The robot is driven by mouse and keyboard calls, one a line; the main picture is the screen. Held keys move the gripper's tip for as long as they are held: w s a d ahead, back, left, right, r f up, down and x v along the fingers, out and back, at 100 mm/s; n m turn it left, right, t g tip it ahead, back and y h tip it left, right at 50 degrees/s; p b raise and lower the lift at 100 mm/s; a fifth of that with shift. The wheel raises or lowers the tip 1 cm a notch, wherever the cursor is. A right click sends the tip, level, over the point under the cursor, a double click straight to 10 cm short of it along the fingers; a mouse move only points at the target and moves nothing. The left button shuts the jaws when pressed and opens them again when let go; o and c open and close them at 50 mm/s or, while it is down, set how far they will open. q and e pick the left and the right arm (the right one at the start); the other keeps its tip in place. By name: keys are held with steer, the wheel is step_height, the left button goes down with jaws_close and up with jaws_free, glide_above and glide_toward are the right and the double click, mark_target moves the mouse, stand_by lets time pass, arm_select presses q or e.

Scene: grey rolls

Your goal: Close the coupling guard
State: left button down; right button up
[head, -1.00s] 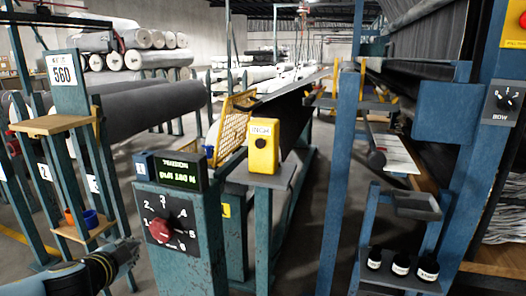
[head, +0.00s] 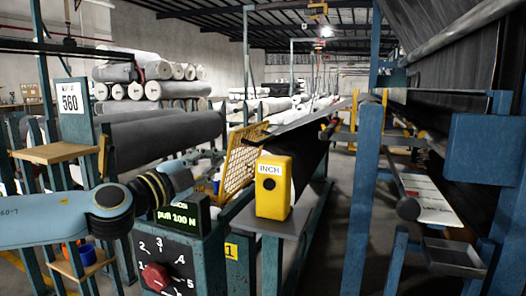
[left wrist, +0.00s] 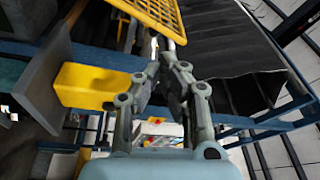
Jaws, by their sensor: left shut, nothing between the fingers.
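The coupling guard looks to be the yellow mesh panel (head: 240,152), which stands raised and slanted behind the yellow INCH box (head: 274,188). Its mesh and rim also show at the top of the left wrist view (left wrist: 152,14). My left gripper (head: 184,178) is seen from behind in the head view, left of the guard, with its fingertips mostly hidden. In the left wrist view its fingers (left wrist: 163,48) are shut and empty, their tips close to the guard's lower rim. I cannot tell whether they touch it. My right gripper is not in view.
A post with a tension display (head: 180,216) and red dial knob (head: 156,277) stands just below my left gripper. A blue upright (head: 363,200) stands right of the INCH box. Large grey rolls (head: 170,132) lie behind on the left. A grey tray (head: 455,257) is at lower right.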

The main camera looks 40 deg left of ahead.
arm_select(q)
steer(key=w+d+m+g+h, duration=0.1)
steer(key=w+m+h, duration=0.1)
steer(key=w, duration=0.4)
steer(key=w+d+m+g+h+p, duration=0.1)
steer(key=w+d+m+h, duration=0.1)
steer(key=w+m, duration=0.3)
steer(key=shift+w+d+g+h, duration=0.3)
steer(key=shift+w+h, duration=0.1)
steer(key=shift+w, duration=0.4)
steer(key=shift+a, duration=0.1)
